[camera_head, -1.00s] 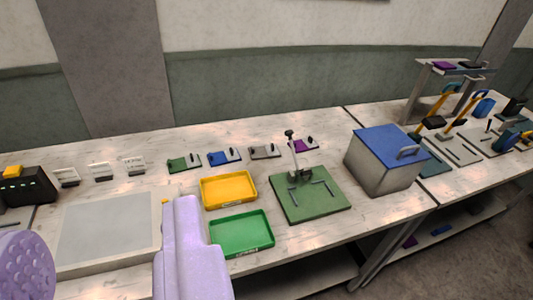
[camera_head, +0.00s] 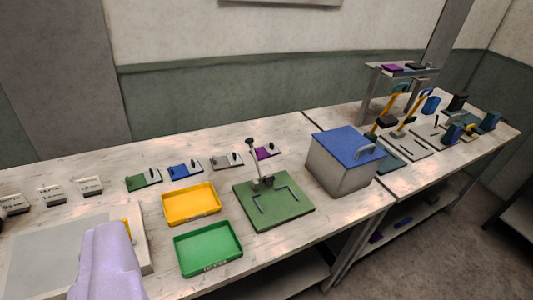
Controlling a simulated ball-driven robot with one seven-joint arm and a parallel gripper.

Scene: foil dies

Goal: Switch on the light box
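The light box (camera_head: 45,262) is the flat pale panel with a grey top at the lower left of the view. A small yellow part (camera_head: 127,228) shows at its right edge; I cannot tell whether it is the switch. The panel looks grey and unlit. My lilac arm link covers its lower right part. My gripper's fingers are not in view.
A yellow tray (camera_head: 191,215) and a green tray (camera_head: 237,252) lie right of the light box. A green plate with a post (camera_head: 296,212) and a blue-lidded box (camera_head: 338,178) stand farther right. Small coloured dies and white cards line the back. Floor is free at lower right.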

